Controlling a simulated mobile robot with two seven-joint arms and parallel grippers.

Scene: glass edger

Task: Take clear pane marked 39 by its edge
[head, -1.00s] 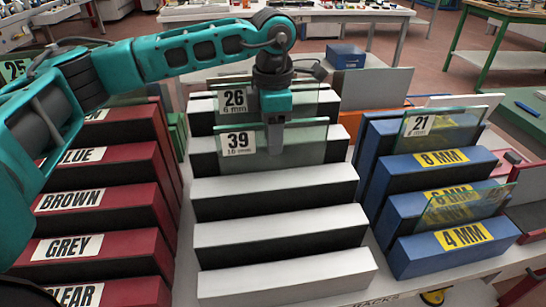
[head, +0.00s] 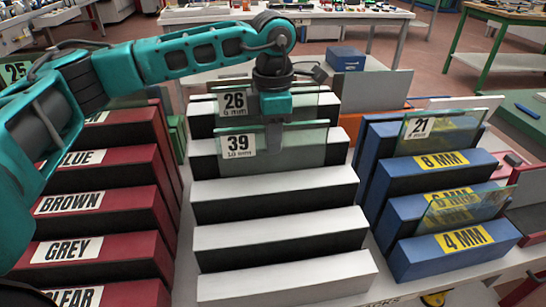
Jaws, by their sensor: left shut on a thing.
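The clear pane marked 39 (head: 300,150) stands upright in a slot of the white rack (head: 274,186), towards its back. Its white label with 39 is at its left end. My left gripper (head: 274,135) comes down from above and is shut on the top edge of this pane, near its middle. The finger on the near side shows in front of the glass; the far finger is hidden. Another clear pane, marked 26 (head: 312,104), stands just behind it. My right gripper is out of view.
A red rack (head: 100,208) with colour labels stands at the left. A blue rack (head: 425,207) with thickness labels stands at the right and holds a pane marked 21 (head: 450,127) and a yellowish pane (head: 468,207). The front rows of the white rack are empty.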

